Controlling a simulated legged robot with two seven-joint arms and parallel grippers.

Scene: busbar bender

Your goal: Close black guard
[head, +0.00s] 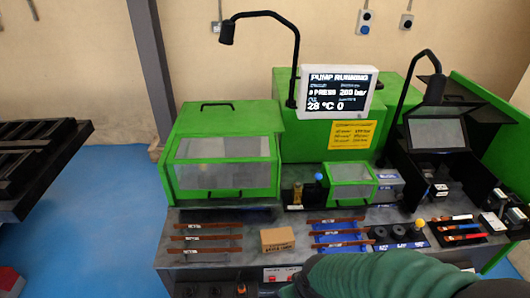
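The black guard (437,133) appears to be the dark housing with a grey window panel at the right of the bench. Its window panel is tilted up and the space below it is open to the front, with small parts inside. My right arm, in a green ribbed sleeve, crosses the bottom right of the head view. Its gripper does not show; only a dark end piece is at the bottom edge. My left arm and gripper are not in view.
A green guard with a clear window (223,162) stands at the left, and a smaller green one (350,185) in the middle. A lamp (435,88) arches over the black housing. A cardboard box (277,240), dark bars and colored tools lie along the bench front.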

